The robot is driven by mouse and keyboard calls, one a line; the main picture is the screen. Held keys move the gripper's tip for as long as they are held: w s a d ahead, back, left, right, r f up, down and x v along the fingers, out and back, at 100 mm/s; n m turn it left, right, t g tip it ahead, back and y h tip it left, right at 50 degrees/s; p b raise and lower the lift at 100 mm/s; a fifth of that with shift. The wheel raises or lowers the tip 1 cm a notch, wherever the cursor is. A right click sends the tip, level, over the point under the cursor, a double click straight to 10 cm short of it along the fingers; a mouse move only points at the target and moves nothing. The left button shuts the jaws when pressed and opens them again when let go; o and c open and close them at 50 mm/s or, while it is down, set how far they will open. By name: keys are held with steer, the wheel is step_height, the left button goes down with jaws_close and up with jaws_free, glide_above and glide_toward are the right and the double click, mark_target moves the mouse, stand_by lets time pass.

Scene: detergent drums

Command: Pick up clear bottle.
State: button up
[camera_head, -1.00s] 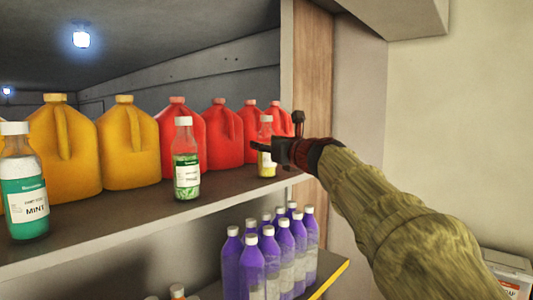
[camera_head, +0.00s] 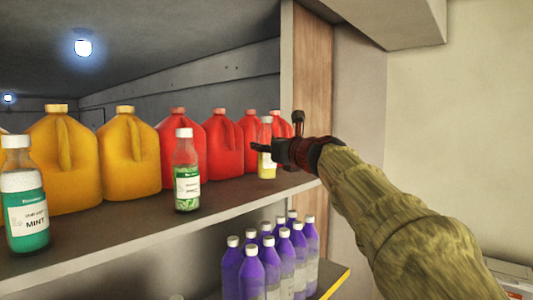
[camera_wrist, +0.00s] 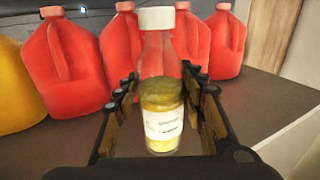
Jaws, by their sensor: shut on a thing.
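The clear bottle (camera_head: 265,136) has a white cap, a pale label and yellow contents. It is upright at the right end of the upper shelf, in front of red jugs. My gripper (camera_head: 268,150) reaches in from the right and is shut on it. In the wrist view the bottle (camera_wrist: 160,95) stands between the two fingers. I cannot tell whether its base touches the shelf.
On the upper shelf (camera_head: 125,228) stand a green-filled bottle (camera_head: 187,170), a mint bottle (camera_head: 24,200), yellow jugs (camera_head: 130,155) and red jugs (camera_head: 222,145). Purple bottles (camera_head: 252,275) stand below. A wooden upright (camera_head: 309,65) is close by the gripper.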

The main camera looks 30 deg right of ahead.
steer(key=s+a+r, duration=0.5)
steer(key=s+r, duration=0.5)
steer(key=s, duration=0.3)
steer(key=shift+r+p, duration=0.25)
steer(key=shift+p, duration=0.15)
